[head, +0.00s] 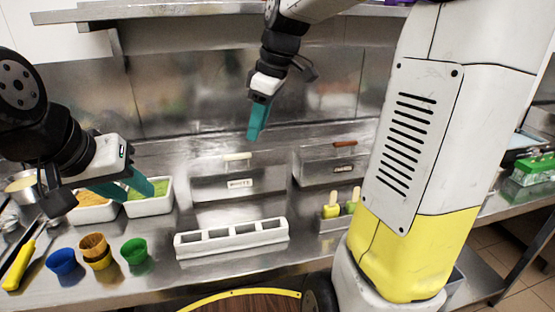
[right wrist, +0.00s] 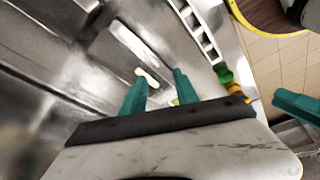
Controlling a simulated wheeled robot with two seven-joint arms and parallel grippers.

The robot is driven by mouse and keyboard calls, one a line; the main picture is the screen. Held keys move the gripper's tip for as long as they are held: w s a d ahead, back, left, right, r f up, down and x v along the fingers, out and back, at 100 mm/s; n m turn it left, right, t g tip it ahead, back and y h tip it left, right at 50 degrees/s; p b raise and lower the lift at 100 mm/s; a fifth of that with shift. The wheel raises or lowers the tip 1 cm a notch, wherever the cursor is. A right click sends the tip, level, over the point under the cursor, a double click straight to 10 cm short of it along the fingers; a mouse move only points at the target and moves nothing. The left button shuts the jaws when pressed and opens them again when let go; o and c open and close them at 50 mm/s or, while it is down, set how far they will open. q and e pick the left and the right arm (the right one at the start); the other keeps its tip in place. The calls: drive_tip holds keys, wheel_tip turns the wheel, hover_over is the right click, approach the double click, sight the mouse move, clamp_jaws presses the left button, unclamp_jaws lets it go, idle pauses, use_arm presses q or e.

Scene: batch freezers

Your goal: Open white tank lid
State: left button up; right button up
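The white tank (head: 215,187) is a steel box set in the counter, with a label reading "WHITE" on its front. Its lid is closed and carries a pale handle (head: 237,157). In the right wrist view this handle (right wrist: 147,77) shows beyond and between the fingertips, not touched. My right gripper (head: 257,136) hangs above and slightly right of the handle, pointing down; its two fingers (right wrist: 159,85) are apart and empty. My left gripper (head: 138,189) is at the left, over the small white containers, its fingers apart with nothing between them.
A second tank with a brown handle (head: 345,144) stands to the right. A white rack with square openings (head: 230,246) lies in front. Blue (head: 62,262), orange and green (head: 134,252) cups, a yellow-handled tool (head: 18,266) and popsicles (head: 331,207) are on the counter. A shelf runs overhead.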

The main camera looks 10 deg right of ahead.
drive_tip(key=s+d+f+m+t, duration=0.1)
drive_tip(key=s+m+t, duration=0.1)
drive_tip(key=s+m, duration=0.3)
drive_tip(key=s+d+f+m+t, duration=0.1)
drive_tip(key=s+d+m+t, duration=0.1)
drive_tip(key=s+m, duration=0.4)
drive_tip(key=shift+s+d+f+h, duration=0.2)
drive_tip(key=shift+s+h, duration=0.1)
drive_tip(key=shift+s, duration=2.05)
drive_tip(key=shift+s, duration=0.1)
